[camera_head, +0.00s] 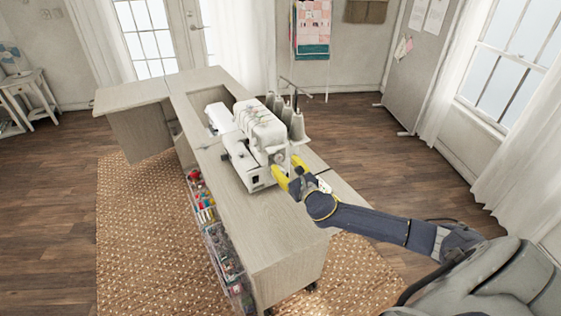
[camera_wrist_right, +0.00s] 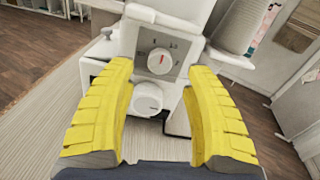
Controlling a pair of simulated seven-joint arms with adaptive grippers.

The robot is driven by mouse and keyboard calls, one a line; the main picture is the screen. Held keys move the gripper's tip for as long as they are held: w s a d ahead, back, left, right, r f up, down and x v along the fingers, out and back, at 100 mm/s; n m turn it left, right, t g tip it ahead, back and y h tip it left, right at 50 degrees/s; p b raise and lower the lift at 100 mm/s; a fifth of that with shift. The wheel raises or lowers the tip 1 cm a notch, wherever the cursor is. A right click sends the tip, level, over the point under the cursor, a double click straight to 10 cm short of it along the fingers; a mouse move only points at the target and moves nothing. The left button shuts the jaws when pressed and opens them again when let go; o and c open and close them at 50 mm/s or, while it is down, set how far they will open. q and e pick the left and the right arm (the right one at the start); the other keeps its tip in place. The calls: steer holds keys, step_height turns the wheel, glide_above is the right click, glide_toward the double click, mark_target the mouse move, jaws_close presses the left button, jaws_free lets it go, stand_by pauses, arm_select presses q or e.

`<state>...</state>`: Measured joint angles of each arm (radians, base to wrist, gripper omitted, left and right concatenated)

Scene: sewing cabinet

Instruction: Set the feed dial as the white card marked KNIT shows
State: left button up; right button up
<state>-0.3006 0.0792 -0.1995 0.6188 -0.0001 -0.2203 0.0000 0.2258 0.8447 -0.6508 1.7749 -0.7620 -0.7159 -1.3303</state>
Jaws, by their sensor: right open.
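The white sewing machine (camera_head: 262,128) stands on the cabinet top. In the right wrist view, a round white dial (camera_wrist_right: 160,61) with a red mark sits on a grey plate on the machine's end. Its red mark points roughly up; the small numbers around it are too blurred to read surely. A plain white knob (camera_wrist_right: 147,98) sits just below. My right gripper (camera_head: 288,168) is at this end of the machine. In the wrist view its yellow fingers (camera_wrist_right: 160,70) are open, either side of the dial and knob, with nothing held. No card marked KNIT can be made out. My left gripper is out of view.
The cabinet top (camera_head: 270,225) is clear in front of the machine. Thread cones (camera_head: 297,126) stand behind it on the right. Bins of supplies (camera_head: 226,262) hang on the cabinet's left side. Pale sheets (camera_head: 435,15) hang on a grey board at the back right.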

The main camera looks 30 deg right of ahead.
mark_target(279, 159)
steer(key=shift+w, duration=1.75)
steer(key=shift+c, duration=0.4)
jaws_close()
